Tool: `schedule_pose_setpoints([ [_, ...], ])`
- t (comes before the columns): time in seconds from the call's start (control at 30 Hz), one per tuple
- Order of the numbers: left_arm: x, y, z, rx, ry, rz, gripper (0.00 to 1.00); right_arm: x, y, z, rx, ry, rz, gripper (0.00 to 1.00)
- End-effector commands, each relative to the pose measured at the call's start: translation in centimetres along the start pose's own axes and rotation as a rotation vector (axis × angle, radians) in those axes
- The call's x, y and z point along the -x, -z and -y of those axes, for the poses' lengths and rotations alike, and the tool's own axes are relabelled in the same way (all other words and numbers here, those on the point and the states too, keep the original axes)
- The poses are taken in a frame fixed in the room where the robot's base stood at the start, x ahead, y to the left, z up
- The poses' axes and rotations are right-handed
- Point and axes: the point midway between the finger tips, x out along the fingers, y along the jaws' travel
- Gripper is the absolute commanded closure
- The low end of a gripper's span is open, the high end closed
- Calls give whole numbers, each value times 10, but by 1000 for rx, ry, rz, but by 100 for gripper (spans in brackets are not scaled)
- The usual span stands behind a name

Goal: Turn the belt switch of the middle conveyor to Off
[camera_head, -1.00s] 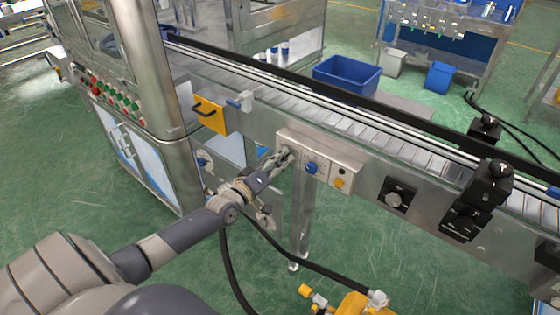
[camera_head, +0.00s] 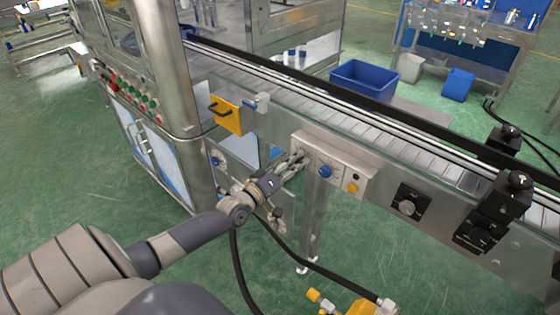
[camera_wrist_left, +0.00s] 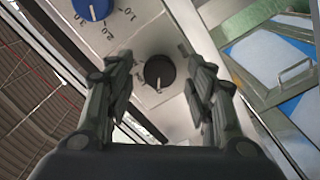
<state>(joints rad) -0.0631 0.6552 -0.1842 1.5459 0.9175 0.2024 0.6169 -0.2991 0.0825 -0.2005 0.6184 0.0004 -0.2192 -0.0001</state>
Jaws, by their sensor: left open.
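The control box (camera_head: 362,178) is a grey metal panel on the side of the conveyor. In the left wrist view, a black switch knob (camera_wrist_left: 159,73) sits on its pale face with a light mark toward the bottom of the picture. My left gripper (camera_head: 298,158) is at the left end of the box and hides this knob in the head view. In the left wrist view, my left gripper (camera_wrist_left: 162,68) is open, one finger on each side of the knob, with gaps visible. A blue dial (camera_head: 325,172) with a number scale sits beside it. My right gripper is not in view.
A black knob plate (camera_head: 409,203) and black clamp brackets (camera_head: 482,232) are further right on the conveyor. A yellow handled plate (camera_head: 226,114) is to the left. A black hose (camera_head: 330,272) runs below.

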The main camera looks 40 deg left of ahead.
Motion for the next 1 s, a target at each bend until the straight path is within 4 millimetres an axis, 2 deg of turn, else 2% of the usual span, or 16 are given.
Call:
schedule_pose_setpoints([
  [0.6,90,-1,1,0,2,3,51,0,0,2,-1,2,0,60],
  [0.8,108,0,1,-1,1,1,51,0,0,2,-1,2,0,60],
  [1.0,114,0,0,-1,1,1,51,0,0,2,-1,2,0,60],
])
